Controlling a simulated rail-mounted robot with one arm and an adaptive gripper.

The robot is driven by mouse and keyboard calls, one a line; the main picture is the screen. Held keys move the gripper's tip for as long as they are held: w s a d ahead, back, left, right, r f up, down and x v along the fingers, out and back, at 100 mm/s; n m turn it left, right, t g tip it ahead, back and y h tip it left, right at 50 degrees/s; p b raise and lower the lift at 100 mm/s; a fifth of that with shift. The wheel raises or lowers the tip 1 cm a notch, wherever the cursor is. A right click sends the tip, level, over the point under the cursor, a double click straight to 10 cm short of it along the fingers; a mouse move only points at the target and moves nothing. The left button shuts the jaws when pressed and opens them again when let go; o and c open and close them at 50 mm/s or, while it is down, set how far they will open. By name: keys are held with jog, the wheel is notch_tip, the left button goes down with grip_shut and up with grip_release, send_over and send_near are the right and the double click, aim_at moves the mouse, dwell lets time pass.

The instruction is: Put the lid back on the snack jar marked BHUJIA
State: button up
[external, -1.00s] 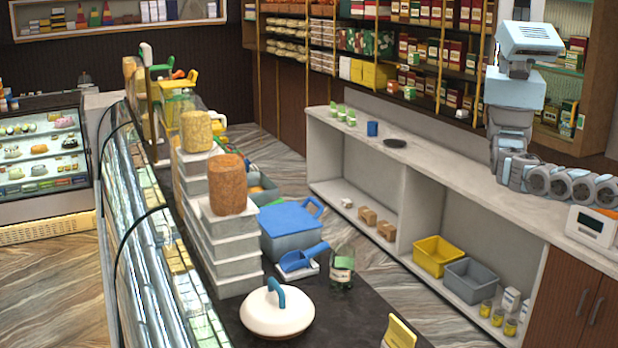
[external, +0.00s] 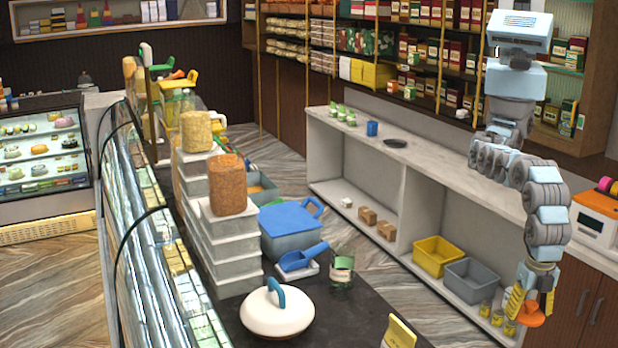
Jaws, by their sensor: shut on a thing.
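My gripper (external: 531,306) hangs pointing down at the right, in front of the low shelf and cabinet. It is shut on an orange, flat-looking piece (external: 530,318), which may be the lid; the fingers partly cover it. A clear glass jar (external: 342,268) with a pale green label stands on the dark counter, left of my gripper and well apart from it. Two filled jars, one brown (external: 228,186) and one yellow (external: 196,131), stand on stacked white boxes. No label is readable, so I cannot tell which jar is marked BHUJIA.
A yellow packet (external: 398,333) is at the front edge.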

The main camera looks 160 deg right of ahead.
jog(key=s+d+r+m+p, duration=0.1)
jog(key=s+d+r+m, duration=0.2)
jog(key=d, duration=1.3)
jog(key=s+d+r+m+p, duration=0.1)
jog(key=s+d+r, duration=0.3)
jog(key=d, duration=1.3)
jog(key=s+d+r+m+p, duration=0.15)
jog(key=s+d, duration=0.35)
jog(key=d, duration=1.1)
notch_tip(320, 180, down, 6)
jog(key=b, duration=0.1)
jog(key=shift+d, duration=0.15)
jog(key=shift+s+r+b, duration=0.1)
jog(key=shift+b, duration=1.05)
jog(key=shift+f+b, duration=0.2)
jog(key=shift+b, duration=0.85)
jog(key=o, duration=1.1)
jog(key=shift+c, duration=0.2)
